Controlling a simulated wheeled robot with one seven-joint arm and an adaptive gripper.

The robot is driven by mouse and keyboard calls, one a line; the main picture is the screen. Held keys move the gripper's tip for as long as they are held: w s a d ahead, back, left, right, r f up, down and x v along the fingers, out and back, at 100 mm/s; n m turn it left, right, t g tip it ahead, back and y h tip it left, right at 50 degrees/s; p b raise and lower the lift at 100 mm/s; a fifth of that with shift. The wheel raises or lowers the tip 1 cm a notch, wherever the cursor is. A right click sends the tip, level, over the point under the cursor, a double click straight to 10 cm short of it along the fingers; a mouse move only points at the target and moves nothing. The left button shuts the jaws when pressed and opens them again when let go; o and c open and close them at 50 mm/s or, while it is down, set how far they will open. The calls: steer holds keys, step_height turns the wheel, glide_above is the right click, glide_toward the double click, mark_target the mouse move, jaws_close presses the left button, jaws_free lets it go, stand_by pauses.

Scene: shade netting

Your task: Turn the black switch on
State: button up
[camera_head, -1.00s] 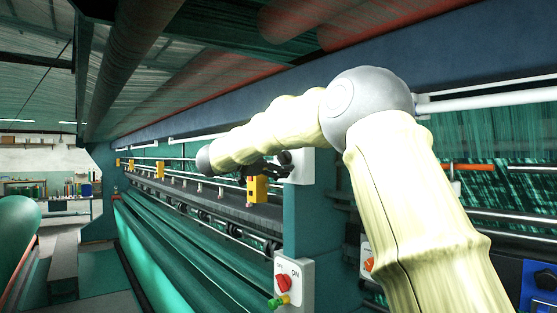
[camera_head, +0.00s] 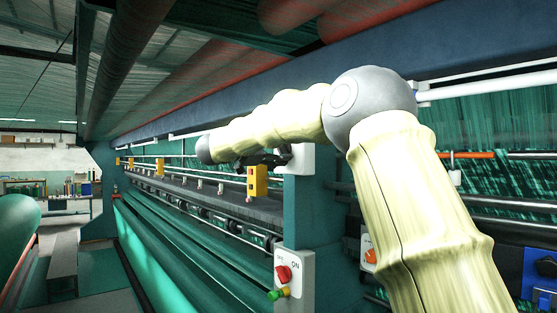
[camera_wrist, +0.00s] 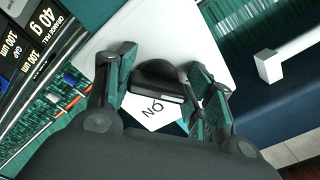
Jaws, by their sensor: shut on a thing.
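The black switch (camera_wrist: 155,76) is a round knob with a ridge, on a white plate (camera_wrist: 185,35) marked "ON" in the wrist view. My gripper (camera_wrist: 164,84) is shut on it, with one green-padded finger on each side of the knob. In the head view, my gripper (camera_head: 268,159) is at the white switch box (camera_head: 301,162) on the green post. The knob is hidden or too dark to make out there.
A lower white box with a red knob (camera_head: 283,274) and a green button (camera_head: 285,293) is on the same post. A yellow box (camera_head: 257,181) hangs close below my gripper. A blue beam (camera_head: 240,108) runs above my arm. A walkway lies left.

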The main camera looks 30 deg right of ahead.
steer(key=m+b, duration=0.2)
steer(key=b, duration=0.1)
steer(key=m+b, duration=0.2)
steer(key=b, duration=0.2)
steer(key=shift+f, duration=0.3)
steer(key=m+b, duration=0.4)
steer(key=b, duration=0.1)
steer(key=shift+w+r+m+b, duration=0.1)
steer(key=shift+m+b, duration=0.2)
steer(key=shift+b, duration=0.05)
steer(key=m+b, duration=0.4)
steer(key=shift+r, duration=0.2)
steer(key=shift+r+m+b, duration=0.25)
steer(key=shift+m+b, duration=1)
steer(key=shift+m, duration=0.45)
steer(key=shift+r, duration=0.1)
steer(key=o, duration=1)
steer(key=shift+o, duration=0.2)
steer(key=shift+r, duration=0.1)
steer(key=shift+s+a, duration=0.1)
steer(key=shift+s, duration=0.1)
